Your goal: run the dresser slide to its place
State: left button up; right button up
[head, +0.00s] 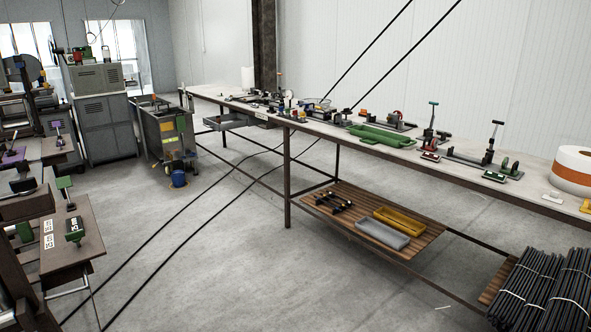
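I cannot tell for sure which fixture is the dresser slide. On a brown side table (85,250) at the left are a green-topped post (65,190) and a small green and black device (74,231). Neither of my grippers is in view.
A green tray (381,139) lies on the bench. A yellow tray (399,220) and a grey tray (382,234) are on the wooden shelf below. Bundled black rods (540,292) are at lower right. Two dark lines cross the scene. The grey floor (235,265) between the tables is otherwise open.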

aim_at(341, 122)
jog(key=i, duration=1.8)
jog(key=i+j+z, duration=0.1)
jog(key=i+z, duration=0.3)
jog(key=i, duration=0.2)
jog(key=i+j+z, duration=0.4)
jog(key=i, duration=0.15)
jog(key=i+j+z, duration=0.75)
jog(key=i+j, duration=0.2)
